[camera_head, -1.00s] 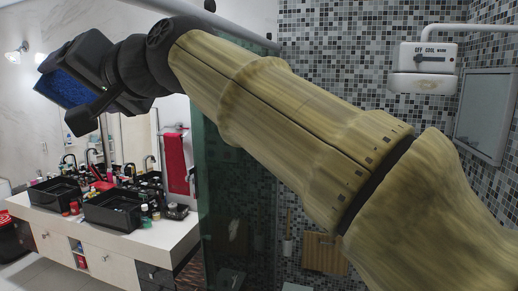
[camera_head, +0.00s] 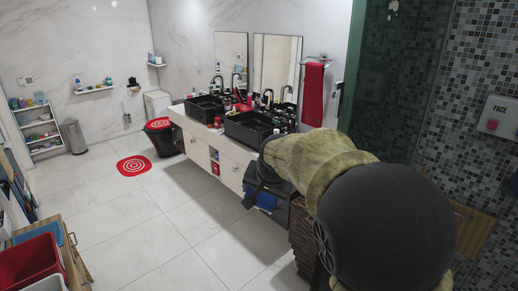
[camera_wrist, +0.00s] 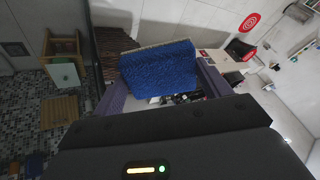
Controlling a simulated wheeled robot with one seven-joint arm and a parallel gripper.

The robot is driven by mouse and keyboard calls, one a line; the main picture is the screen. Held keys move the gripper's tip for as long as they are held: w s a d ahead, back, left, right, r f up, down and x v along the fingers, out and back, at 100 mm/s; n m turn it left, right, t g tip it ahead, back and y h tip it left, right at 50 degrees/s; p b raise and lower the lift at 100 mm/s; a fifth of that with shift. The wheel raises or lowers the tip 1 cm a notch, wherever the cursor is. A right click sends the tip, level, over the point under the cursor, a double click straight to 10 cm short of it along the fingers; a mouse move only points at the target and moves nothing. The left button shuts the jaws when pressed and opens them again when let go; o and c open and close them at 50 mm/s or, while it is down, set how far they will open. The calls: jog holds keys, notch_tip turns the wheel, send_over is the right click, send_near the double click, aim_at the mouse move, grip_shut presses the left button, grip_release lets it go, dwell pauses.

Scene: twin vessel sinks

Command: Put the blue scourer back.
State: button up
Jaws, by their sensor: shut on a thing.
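The blue scourer (camera_wrist: 160,70) is held between the two fingers of my gripper (camera_wrist: 165,88) in the wrist view. Its rough blue face fills the space between the fingers, with a paler edge along its top. In the head view my gripper (camera_head: 262,192) is partly hidden behind my arm, and a bit of the blue scourer (camera_head: 266,202) shows there, in front of the vanity counter's near end. The twin black vessel sinks, the left one (camera_head: 203,108) and the right one (camera_head: 247,130), stand on the counter.
Bottles and small items crowd the white vanity counter (camera_head: 178,114) around the sinks. A red towel (camera_head: 313,95) hangs at its right. A wicker basket (camera_head: 303,235) stands near the counter's near end. A black bin (camera_head: 160,135) and red round mat (camera_head: 133,166) are farther left. Open tiled floor lies in front.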

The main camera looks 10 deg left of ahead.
jog(key=s+d+f+g+h+b, duration=0.1)
jog(key=s+d+f, duration=0.1)
jog(key=f, duration=0.7)
jog(key=s+d+f+g+h+b, duration=0.1)
jog(key=s+d+f+g+b, duration=0.1)
jog(key=f, duration=0.8)
jog(key=s+d+f+g+h+b, duration=0.1)
jog(key=s+d+f, duration=0.3)
jog(key=f, duration=0.5)
jog(key=shift+s+d+f+m+b, duration=0.2)
jog(key=shift+s+f+m+b, duration=0.15)
jog(key=shift+s+b, duration=0.25)
jog(key=shift+d, duration=0.1)
